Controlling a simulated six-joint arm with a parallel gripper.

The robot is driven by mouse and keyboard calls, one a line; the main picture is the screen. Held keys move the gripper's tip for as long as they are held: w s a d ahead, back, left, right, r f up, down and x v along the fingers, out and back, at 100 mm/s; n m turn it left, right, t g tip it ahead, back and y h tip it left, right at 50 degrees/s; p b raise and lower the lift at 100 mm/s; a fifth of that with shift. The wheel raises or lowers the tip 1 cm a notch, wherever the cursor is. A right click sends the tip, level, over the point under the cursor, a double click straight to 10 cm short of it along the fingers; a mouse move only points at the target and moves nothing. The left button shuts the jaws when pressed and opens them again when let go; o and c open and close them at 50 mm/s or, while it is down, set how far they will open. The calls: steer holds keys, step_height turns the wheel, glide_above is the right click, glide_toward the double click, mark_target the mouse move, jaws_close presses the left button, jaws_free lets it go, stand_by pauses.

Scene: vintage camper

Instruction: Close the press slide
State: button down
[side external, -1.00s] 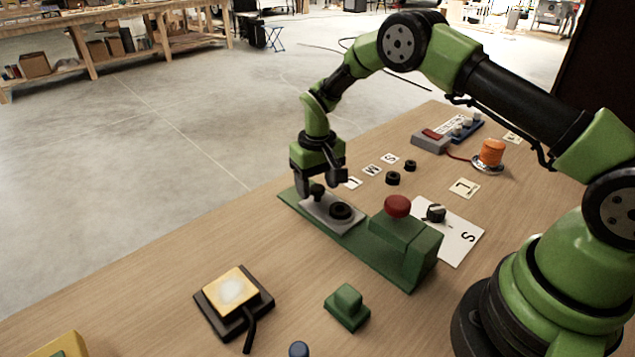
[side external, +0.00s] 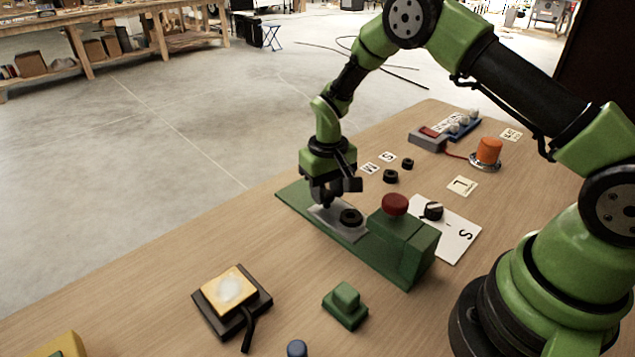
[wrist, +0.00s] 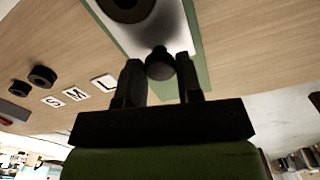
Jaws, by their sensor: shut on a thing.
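The press has a long green base (side external: 290,196) with a green block (side external: 402,245) topped by a red button (side external: 395,204) at its right end. A grey metal slide (side external: 348,233) lies on the base, carrying a black ring (side external: 351,217) and a dark knob. My gripper (side external: 327,203) is shut on the knob at the slide's left end, which it mostly hides in the side view. In the wrist view the round knob (wrist: 160,64) sits between my two fingers, with the slide (wrist: 150,30) beyond it. The ring is close to the green block, with a small gap between.
A lamp-like pad (side external: 231,290) and a small green block (side external: 345,304) stand in front. Behind are black rings (side external: 390,176), letter cards (side external: 369,168), a white card with a dial (side external: 457,235), and an orange spool (side external: 488,152).

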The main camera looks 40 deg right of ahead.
mark_target(345, 211)
steer(key=shift+s, duration=2.3)
steer(key=c, duration=0.8)
jaws_free()
step_height(345, 211, up, 10)
steer(key=shift+f, duration=0.1)
